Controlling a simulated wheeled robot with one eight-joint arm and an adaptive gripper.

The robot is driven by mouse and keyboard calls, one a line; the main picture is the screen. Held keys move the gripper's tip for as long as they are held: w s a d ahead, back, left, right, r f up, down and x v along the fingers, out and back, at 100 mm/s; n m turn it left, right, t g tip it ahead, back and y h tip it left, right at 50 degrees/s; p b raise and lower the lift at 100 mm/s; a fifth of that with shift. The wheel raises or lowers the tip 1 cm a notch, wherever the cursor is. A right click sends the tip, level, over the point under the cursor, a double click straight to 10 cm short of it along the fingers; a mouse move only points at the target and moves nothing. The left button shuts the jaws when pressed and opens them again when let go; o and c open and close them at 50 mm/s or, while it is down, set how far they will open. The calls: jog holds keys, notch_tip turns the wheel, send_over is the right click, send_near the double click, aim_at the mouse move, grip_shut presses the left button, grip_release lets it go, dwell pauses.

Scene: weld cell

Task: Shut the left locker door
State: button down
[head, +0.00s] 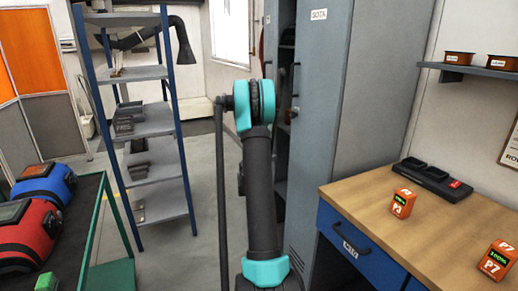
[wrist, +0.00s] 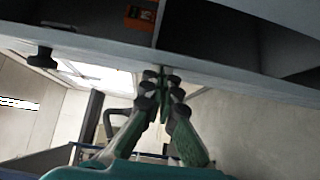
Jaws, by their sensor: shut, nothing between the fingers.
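The grey-blue locker (head: 325,110) stands right of centre in the head view. Its labelled right-hand front panel, with vents low down, looks shut. Left of it the locker is open, showing dark shelves and a small orange item. A narrow grey-blue panel (head: 270,35) at the opening's far side looks like the left door standing open; my arm hides much of it. In the wrist view my gripper (wrist: 163,88) is shut and empty, its tips close to a long grey panel edge (wrist: 80,45) with a dark knob or handle. I cannot tell whether they touch. The orange item (wrist: 140,16) shows beyond.
A blue-framed shelf rack (head: 150,125) stands left. A green-framed cart (head: 95,205) holds red and blue welding helmets. A wooden-topped workbench (head: 360,190) with orange boxes and a dark charger stands right of the locker. Some floor is clear between rack and locker.

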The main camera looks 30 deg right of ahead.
jog(key=s+d, duration=0.2)
jog(key=d, duration=0.6)
jog(key=shift+s, duration=0.3)
jog(key=shift+a, duration=0.15)
